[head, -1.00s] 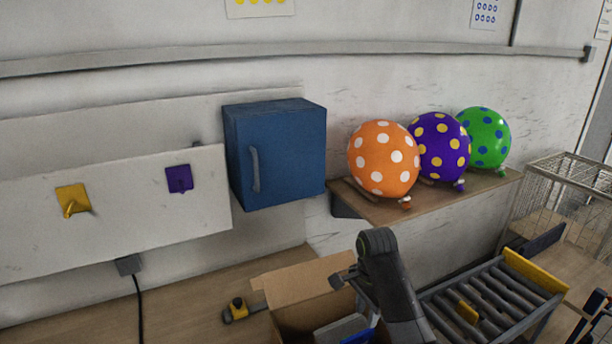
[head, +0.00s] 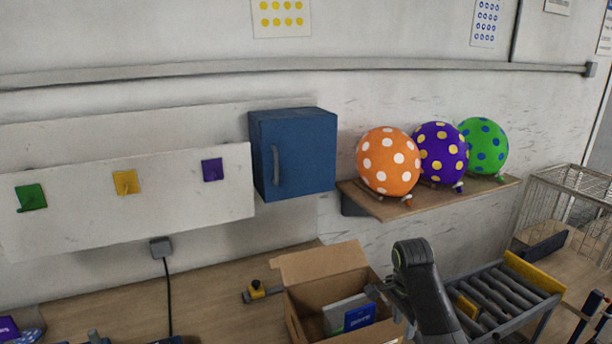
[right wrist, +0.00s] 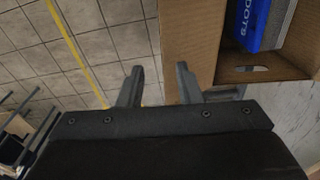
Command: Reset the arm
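My right arm reaches in from the bottom of the head view. Its gripper (head: 384,296) is by the right side of the open cardboard box (head: 315,306). In the right wrist view the two fingers of my right gripper (right wrist: 160,84) stand apart with nothing between them. They point toward the tiled floor beside the box (right wrist: 188,45). My left gripper does not show clearly in any view.
Books (head: 350,312) lie in the box. A roller rack (head: 505,290) stands at right, with a wire cage (head: 570,205) beyond. Orange (head: 388,160), purple (head: 440,152) and green (head: 483,146) balloons sit on a wall shelf (head: 400,207). A blue cabinet (head: 305,155) hangs left of them.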

